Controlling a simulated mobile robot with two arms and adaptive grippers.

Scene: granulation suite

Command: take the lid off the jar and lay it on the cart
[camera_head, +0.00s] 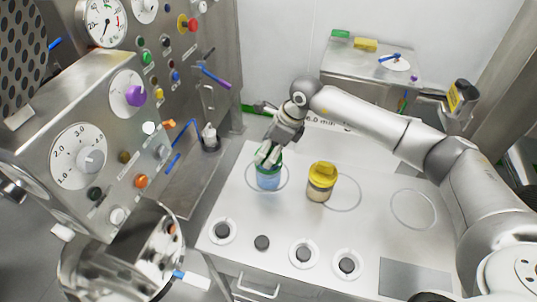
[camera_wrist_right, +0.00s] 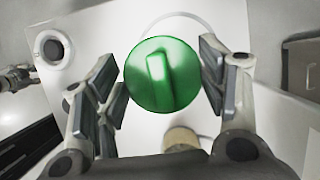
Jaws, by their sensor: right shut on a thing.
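A jar with blue contents (camera_head: 268,182) stands upright on the white worktop (camera_head: 375,240). Its green lid (camera_wrist_right: 162,75) is round with a raised bar grip and fills the middle of the right wrist view. My right gripper (camera_head: 268,157) reaches down over the jar from above and is shut on the green lid, one finger on each side. The lid is at the jar's mouth; I cannot tell whether it is seated or slightly raised. The lid hides the jar in the wrist view.
A yellow-lidded jar (camera_head: 321,182) stands close on the right. Black knobs (camera_head: 303,254) line the worktop's front. A control panel (camera_head: 110,130) rises at left. A steel-topped stand (camera_head: 350,65) at the back holds green and yellow blocks; I cannot tell which surface is the cart.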

